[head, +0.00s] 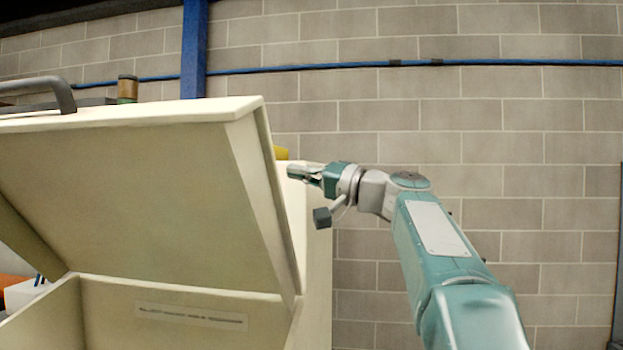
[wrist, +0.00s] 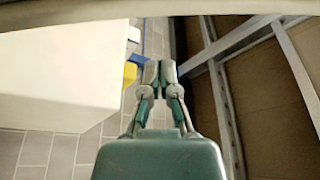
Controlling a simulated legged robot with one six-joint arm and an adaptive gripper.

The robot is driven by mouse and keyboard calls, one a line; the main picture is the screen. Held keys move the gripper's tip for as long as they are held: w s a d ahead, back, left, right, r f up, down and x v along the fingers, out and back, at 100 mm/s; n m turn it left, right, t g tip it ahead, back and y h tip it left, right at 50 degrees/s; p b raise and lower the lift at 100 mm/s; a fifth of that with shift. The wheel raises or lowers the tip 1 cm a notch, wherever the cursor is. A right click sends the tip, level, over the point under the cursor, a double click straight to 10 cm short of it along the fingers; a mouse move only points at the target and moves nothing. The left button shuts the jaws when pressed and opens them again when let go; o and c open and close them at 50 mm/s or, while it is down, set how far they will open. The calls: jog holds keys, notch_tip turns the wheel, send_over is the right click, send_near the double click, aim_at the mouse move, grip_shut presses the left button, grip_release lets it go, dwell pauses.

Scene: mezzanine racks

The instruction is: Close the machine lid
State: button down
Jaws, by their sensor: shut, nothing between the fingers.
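The machine lid (head: 130,185) is a cream panel with a grey handle (head: 50,92) on its upper left. It stands raised and tilted over the open cream machine body (head: 180,310) in the head view. My gripper (head: 292,171) is beside the lid's right side, near its upper edge. The fingertips are together in the wrist view (wrist: 160,72), with nothing between them. A cream surface (wrist: 60,65) fills the left of the wrist view, apart from the fingers. I cannot tell whether my gripper touches the machine.
A grey block wall (head: 500,150) with a blue pipe (head: 480,62) stands behind. A blue post (head: 194,50) rises behind the lid. A yellow item (head: 281,153) sits near my gripper. A small amber-topped cylinder (head: 127,89) shows beyond the lid. Room to the right of my arm looks clear.

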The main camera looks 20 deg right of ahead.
aim_at(282, 194)
jog(key=a, duration=0.2)
jog(key=a+f, duration=0.1)
jog(key=shift+s+a+f, duration=0.1)
jog(key=shift+s, duration=0.2)
jog(key=shift+s+a+f, duration=0.15)
jog(key=shift+s+a, duration=0.05)
jog(key=shift+s+d+f, duration=0.1)
jog(key=shift+s+f, duration=0.05)
jog(key=shift+s+d+f, duration=0.1)
jog(key=shift+d, duration=0.3)
jog(key=shift+a, duration=0.1)
